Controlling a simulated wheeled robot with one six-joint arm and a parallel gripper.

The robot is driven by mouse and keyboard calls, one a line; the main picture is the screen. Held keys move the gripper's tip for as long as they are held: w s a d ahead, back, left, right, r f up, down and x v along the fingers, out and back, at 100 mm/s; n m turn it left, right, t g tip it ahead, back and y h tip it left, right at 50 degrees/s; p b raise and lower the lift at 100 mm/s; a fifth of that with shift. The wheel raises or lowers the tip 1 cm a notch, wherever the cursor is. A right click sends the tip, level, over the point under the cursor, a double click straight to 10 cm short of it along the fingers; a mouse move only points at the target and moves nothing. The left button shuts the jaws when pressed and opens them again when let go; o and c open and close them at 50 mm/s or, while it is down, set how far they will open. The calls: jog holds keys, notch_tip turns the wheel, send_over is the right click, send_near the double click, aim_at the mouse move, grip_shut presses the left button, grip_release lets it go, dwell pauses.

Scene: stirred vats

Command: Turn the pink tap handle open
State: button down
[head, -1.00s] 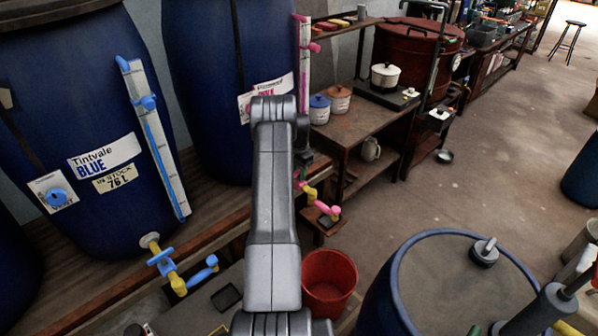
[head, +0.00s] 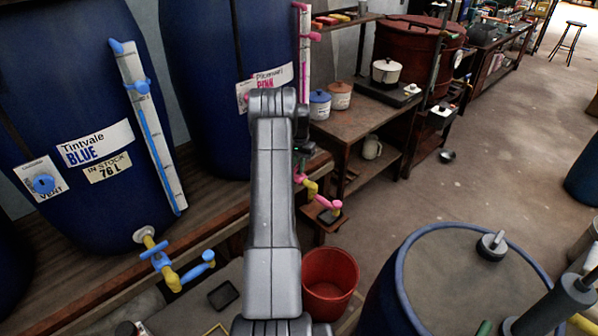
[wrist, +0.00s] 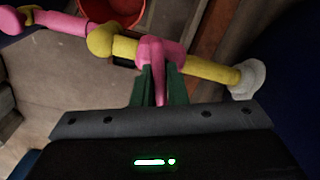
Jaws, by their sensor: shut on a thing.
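The pink tap handle (wrist: 158,62) shows in the wrist view on a yellow pipe (wrist: 205,66), its lever pointing toward my gripper. My gripper (wrist: 160,84) has green fingers closed on the lever from both sides. The pipe's right end meets a pale fitting (wrist: 248,80); its left end joins a pink spout (wrist: 58,22). In the head view the tap (head: 322,201) shows beyond my arm, below the barrel labelled PINK (head: 193,90). My arm hides most of the handle there.
A blue drum (head: 402,298) stands at front right. A wooden bench (head: 362,125) holds pots.

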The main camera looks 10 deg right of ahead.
jog(key=n+b, duration=0.3)
jog(key=n, duration=0.3)
jog(key=n+b, duration=0.1)
jog(key=n, duration=0.3)
jog(key=shift+r+n+b, duration=0.1)
jog(key=shift+n+b, duration=0.35)
jog(key=shift+n, duration=1.35)
jog(key=c, duration=1.4)
grip_release()
jog(key=shift+c, duration=0.2)
notch_tip(320, 180, up, 14)
